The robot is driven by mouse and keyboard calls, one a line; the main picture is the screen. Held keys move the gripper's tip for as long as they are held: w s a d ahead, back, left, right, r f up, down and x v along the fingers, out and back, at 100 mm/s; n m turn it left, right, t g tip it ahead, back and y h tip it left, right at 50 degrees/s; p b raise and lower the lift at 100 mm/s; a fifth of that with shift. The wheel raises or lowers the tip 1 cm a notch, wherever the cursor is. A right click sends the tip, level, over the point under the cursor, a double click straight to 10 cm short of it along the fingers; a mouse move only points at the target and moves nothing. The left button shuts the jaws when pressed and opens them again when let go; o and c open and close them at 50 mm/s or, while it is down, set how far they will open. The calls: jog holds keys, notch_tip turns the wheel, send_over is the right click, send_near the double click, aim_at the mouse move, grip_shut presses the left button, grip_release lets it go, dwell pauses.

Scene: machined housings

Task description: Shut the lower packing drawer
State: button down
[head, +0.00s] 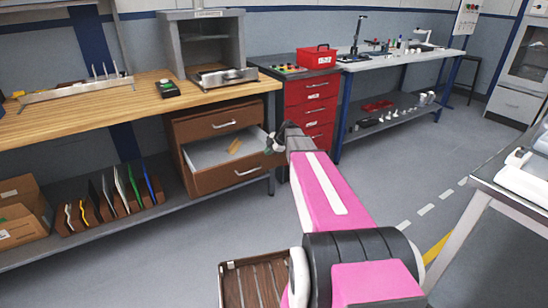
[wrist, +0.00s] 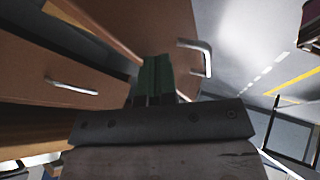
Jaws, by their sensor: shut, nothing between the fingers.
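The lower packing drawer (head: 225,178) is pulled out from under the wooden bench, its brown front and metal handle facing out. A small tan piece (head: 235,146) lies on its pale floor. My gripper (head: 272,143) is beside the right end of the drawer front in the head view. In the wrist view the dark green fingers (wrist: 156,72) are together and empty, in front of a brown drawer front (wrist: 130,25) with a handle (wrist: 204,58). I cannot tell whether they touch it.
The upper drawer (head: 205,122) is shut above it. A red drawer cabinet (head: 310,105) stands right of the bench. A low shelf (head: 110,232) holds folders (head: 120,190) and cardboard boxes (head: 22,215). The grey floor in front of the drawer is open.

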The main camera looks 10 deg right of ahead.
jog(key=w+a, duration=0.3)
jog(key=w, duration=0.8)
jog(key=w+a, duration=0.4)
jog(key=w, duration=0.8)
jog(key=shift+a, duration=0.25)
jog(key=shift+s, duration=0.1)
